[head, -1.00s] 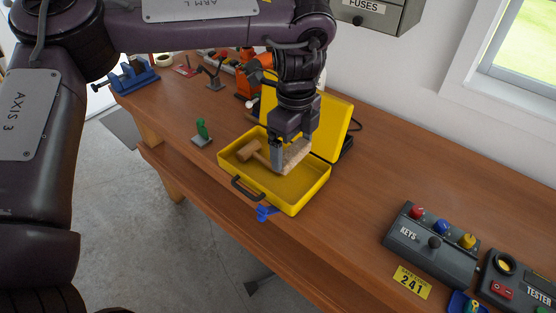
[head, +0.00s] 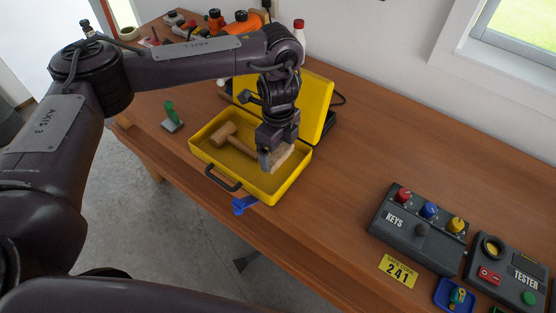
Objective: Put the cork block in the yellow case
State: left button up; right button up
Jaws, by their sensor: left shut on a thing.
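The yellow case (head: 200,147) lies open on the wooden bench, its lid (head: 317,98) raised at the back. A wooden mallet (head: 224,134) lies inside it at the left. My left gripper (head: 269,163) points down over the right part of the case and is shut on the cork block (head: 283,156), a tan block. The block is at or just above the case's inside; I cannot tell whether it touches the floor. The gripper hides part of the block. My right gripper is not in view.
A green-handled scraper (head: 171,117) stands left of the case, and a blue clamp (head: 241,205) is at the bench edge in front. The keys box (head: 420,231) and tester (head: 510,272) sit at the right. The bench (head: 345,180) between is clear.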

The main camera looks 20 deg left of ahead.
aim_at(278, 162)
pick_arm(q)
jog(key=shift+s+f, duration=0.1)
jog(key=shift+f, duration=0.7)
notch_tip(278, 162, down, 4)
jog(key=shift+r+b, duration=0.1)
jog(key=shift+b, duration=0.25)
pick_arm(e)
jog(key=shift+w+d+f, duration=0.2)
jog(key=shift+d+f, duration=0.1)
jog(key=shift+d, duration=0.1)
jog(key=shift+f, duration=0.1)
